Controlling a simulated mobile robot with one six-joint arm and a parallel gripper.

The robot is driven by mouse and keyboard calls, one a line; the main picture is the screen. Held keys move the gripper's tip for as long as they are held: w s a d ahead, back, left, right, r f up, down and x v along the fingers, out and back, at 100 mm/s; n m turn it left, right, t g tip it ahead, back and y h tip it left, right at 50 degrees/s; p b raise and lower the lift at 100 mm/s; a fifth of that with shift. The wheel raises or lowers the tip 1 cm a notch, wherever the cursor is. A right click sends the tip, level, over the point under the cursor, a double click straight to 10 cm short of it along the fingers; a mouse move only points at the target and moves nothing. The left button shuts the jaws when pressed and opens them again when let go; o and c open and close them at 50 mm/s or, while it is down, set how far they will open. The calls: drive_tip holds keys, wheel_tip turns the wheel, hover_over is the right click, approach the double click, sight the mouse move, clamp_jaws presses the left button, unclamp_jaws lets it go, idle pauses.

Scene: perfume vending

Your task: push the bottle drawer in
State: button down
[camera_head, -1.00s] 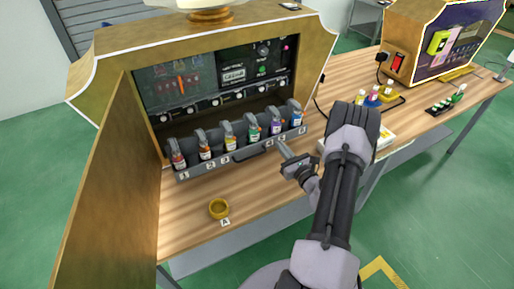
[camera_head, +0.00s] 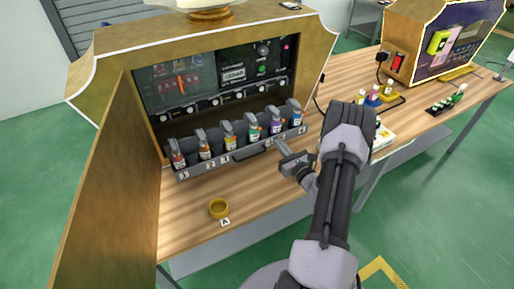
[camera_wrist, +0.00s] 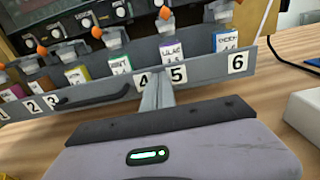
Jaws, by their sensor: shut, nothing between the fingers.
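The bottle drawer (camera_head: 196,172) is a grey tray at the front of the gold vending machine, with several small coloured bottles in numbered slots. It stands out from the machine's dark opening. In the wrist view its front panel (camera_wrist: 205,83) carries number labels and a dark handle (camera_wrist: 98,97) at the left. My gripper (camera_head: 281,146) is shut and empty. In the wrist view its fingers (camera_wrist: 157,80) reach the panel between labels 4 and 5. They look against the panel or very near it; contact cannot be told for certain.
The machine's gold door (camera_head: 110,190) stands open at the left. A white box (camera_head: 384,134) and small bottles stand right of my arm. A second machine (camera_head: 440,45) is at the back right.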

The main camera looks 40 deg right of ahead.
sight(271, 134)
drive_tip(key=shift+b+x, duration=2)
drive_tip(key=shift+x, duration=7.15)
drive_tip(key=shift+d, duration=0.1)
drive_tip(key=p+v, duration=0.3)
drive_tip(key=v, duration=0.9)
drive_tip(key=shift+s, duration=0.1)
